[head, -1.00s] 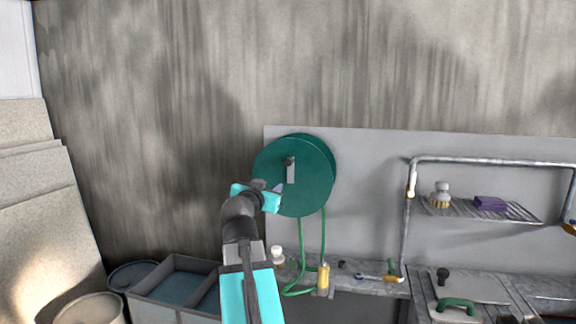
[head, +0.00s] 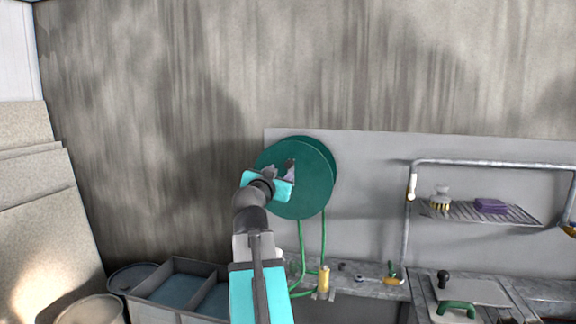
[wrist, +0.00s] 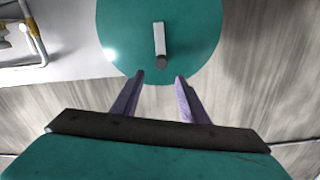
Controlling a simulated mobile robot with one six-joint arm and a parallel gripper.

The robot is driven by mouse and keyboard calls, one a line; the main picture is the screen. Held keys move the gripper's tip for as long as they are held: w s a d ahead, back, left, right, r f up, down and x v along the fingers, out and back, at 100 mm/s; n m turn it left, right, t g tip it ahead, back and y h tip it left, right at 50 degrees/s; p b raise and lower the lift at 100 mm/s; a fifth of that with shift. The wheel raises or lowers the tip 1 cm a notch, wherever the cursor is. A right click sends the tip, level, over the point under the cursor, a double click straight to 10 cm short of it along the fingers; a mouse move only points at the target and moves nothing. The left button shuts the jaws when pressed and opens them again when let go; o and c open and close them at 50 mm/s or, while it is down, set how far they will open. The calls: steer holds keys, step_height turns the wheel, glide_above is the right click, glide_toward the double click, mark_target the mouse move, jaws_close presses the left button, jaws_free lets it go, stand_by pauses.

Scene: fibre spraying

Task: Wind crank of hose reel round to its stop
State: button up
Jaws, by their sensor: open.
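The hose reel (head: 312,190) is a round green disc on the grey wall panel. In the wrist view the reel (wrist: 115,30) fills the top middle. Its crank is a short grey bar (wrist: 159,38) with a dark knob (wrist: 161,61) at the end nearer my gripper. My gripper (wrist: 159,78) is open and empty, its two purple fingers apart and pointing at the reel. The knob shows between and just beyond the fingertips, with no contact visible. In the head view my gripper (head: 282,170) overlaps the reel face and hides most of the crank.
A pipe frame (head: 480,163) and wire shelf (head: 465,213) stand to the right. A grey bin (head: 165,310) is at lower left. The wall above is bare.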

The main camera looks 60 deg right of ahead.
mark_target(288, 165)
steer(key=p+x, duration=0.3)
steer(key=x, duration=0.9)
steer(key=shift+w+d, duration=0.1)
steer(key=shift+c, duration=0.2)
jaws_close()
steer(key=shift+w+a+f, duration=0.1)
steer(key=shift+a+f, duration=0.05)
steer(key=shift+a, duration=0.1)
steer(key=shift+r+b, duration=0.2)
steer(key=shift+b, duration=0.1)
